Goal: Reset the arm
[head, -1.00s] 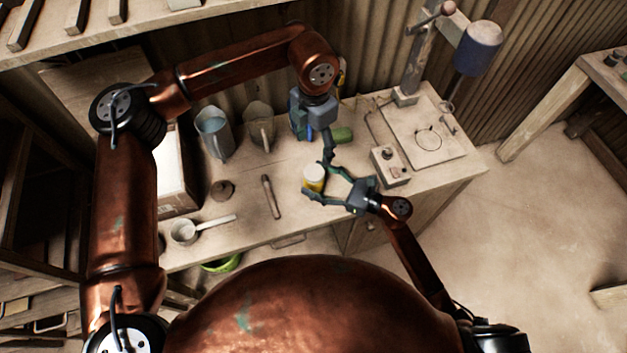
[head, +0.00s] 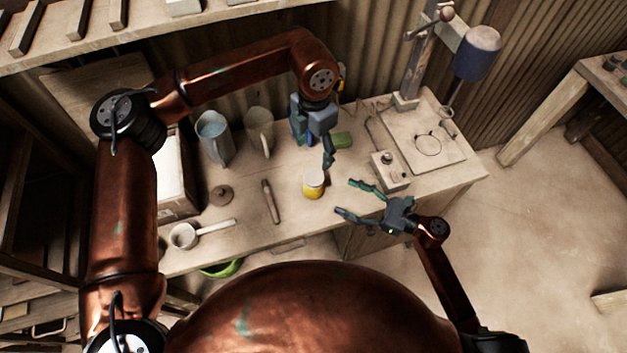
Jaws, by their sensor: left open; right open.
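My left gripper (head: 328,160) points down over the bench, just behind and above a small yellow jar (head: 314,187) with a pale top. It is open and seems to hold nothing, though its fingers are partly hidden behind each other. My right gripper (head: 352,199) is open and empty at the bench's front edge, to the right of the jar and apart from it. The jar stands upright on the bench (head: 240,232). The press (head: 425,60) with its blue-grey cylinder stands at the bench's back right.
A small control box (head: 390,172) sits close behind my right gripper. Two jugs (head: 214,135) (head: 259,130), a wooden tool (head: 270,200), a small lid (head: 221,194) and a saucepan (head: 185,236) stand on the left half. Floor at the right is free.

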